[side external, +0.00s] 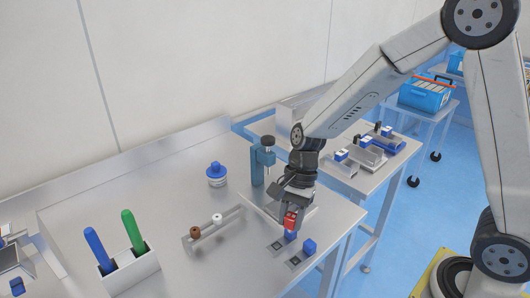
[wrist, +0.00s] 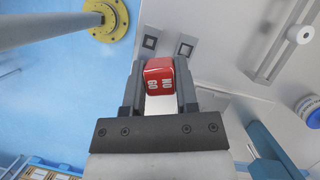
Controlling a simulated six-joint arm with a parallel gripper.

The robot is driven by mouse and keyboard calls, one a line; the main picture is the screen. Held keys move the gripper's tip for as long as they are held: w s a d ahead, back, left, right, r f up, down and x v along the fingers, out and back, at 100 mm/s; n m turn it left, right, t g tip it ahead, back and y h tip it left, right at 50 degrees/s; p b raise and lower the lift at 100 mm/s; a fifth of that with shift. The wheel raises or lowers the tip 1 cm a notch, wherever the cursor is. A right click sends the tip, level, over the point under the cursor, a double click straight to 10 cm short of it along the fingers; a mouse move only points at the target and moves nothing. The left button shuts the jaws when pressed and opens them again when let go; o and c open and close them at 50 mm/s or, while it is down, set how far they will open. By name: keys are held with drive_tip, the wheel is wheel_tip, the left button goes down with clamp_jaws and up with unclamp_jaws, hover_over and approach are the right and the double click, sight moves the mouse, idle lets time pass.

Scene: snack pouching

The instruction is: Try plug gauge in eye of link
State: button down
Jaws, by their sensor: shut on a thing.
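The plug gauge's red handle (side external: 291,219), marked NO GO, is held between the two fingers of my gripper (side external: 289,212); the red handle also shows in the wrist view (wrist: 160,77). My gripper (wrist: 160,90) is shut on it from both sides. A blue part (side external: 290,236) shows directly below the red one in the side view; I cannot tell whether they are joined. A grey bar (side external: 215,231) with a brown and a white round piece lies to the left, apart from the gripper; it may be the link, but no eye is clear. The gauge's lower end is hidden.
Two small plates with dark squares (side external: 277,246) lie near the bench's front edge, with a blue block (side external: 309,246) beside them. A blue press (side external: 257,166) stands behind the gripper. A blue-capped jar (side external: 216,174) and a white holder (side external: 130,274) with two handles stand left.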

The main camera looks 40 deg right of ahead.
drive_tip(key=shift+s+f+n+g, duration=0.3)
drive_tip(key=shift+s+f+n, duration=0.7)
drive_tip(key=shift+s+f, duration=0.2)
drive_tip(key=shift+f, duration=0.1)
hover_over(294, 267)
drive_tip(key=w+d, duration=0.1)
drive_tip(key=d, duration=0.1)
drive_tip(key=shift+a+f, duration=0.15)
drive_tip(key=shift+f, duration=0.95)
drive_tip(key=shift+a+f, duration=0.1)
drive_tip(key=shift+f, duration=1)
drive_tip(key=shift+f, duration=0.7)
drive_tip(key=shift+r, duration=0.15)
drive_tip(key=shift+r, duration=2.45)
